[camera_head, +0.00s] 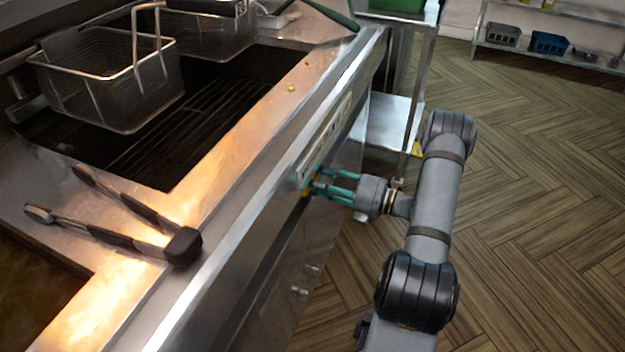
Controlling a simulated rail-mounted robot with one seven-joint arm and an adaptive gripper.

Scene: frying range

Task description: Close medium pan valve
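The fryer's front control panel (325,142) is a pale strip along the front face of the metal range. A small yellow-orange part (306,188) shows low on the panel, at my fingertips; it may be the valve, but it is too small to be sure. My gripper (316,180) reaches in from the right, with its teal fingers pointing left at the panel. The fingers are apart with a gap between them. Whether they touch or hold a valve is too small to tell. The valve's handle and position cannot be made out.
Wire fry baskets (110,85) sit over the dark fryer well on top. Black-handled tongs (125,220) lie on the metal counter (250,130). A metal cart (385,120) stands past the range's far end. Wood-look floor (530,220) is clear on the right.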

